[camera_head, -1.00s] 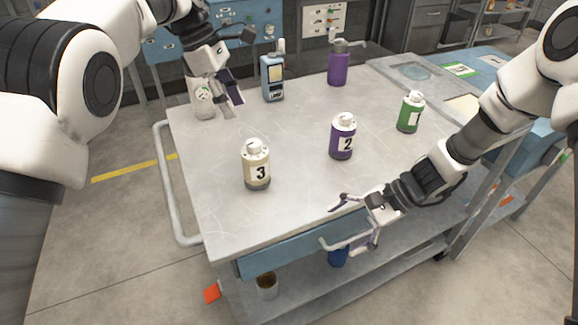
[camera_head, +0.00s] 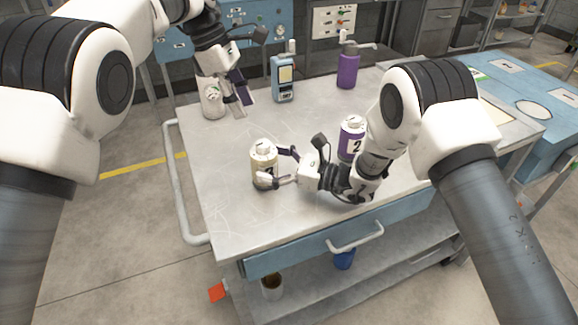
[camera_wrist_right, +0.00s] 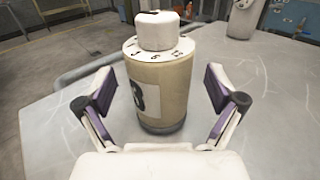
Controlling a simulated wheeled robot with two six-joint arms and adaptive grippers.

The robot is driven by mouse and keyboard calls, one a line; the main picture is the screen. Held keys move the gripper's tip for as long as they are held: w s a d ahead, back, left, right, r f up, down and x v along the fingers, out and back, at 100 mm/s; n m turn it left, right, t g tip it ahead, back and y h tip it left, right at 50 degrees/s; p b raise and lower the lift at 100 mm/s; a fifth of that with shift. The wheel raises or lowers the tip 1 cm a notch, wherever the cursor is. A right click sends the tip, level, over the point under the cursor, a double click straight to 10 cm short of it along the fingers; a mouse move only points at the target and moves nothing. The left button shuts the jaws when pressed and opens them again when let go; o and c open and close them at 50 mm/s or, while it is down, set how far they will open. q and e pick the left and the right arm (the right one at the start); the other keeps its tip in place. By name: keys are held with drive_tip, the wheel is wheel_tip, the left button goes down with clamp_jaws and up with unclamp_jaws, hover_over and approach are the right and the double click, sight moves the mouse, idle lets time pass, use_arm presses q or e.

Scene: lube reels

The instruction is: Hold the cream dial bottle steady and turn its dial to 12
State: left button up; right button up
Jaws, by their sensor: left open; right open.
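The cream dial bottle (camera_head: 264,163) stands upright near the left middle of the cart top. In the right wrist view the bottle (camera_wrist_right: 159,95) fills the middle, with a white dial (camera_wrist_right: 156,31) on top and several numbers around it; a dark digit on its label is partly visible. My right gripper (camera_head: 279,165) is open, its fingers on either side of the bottle; in the wrist view gaps show between the fingers (camera_wrist_right: 160,95) and the bottle. My left gripper (camera_head: 243,99) is open and empty, above the back left of the cart, beside a white bottle (camera_head: 212,100).
A purple bottle labelled 2 (camera_head: 350,140) stands right of my right gripper, partly behind my arm. The cart top (camera_head: 240,215) is clear in front of the cream bottle.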

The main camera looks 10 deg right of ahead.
drive_tip(key=shift+x, duration=0.85)
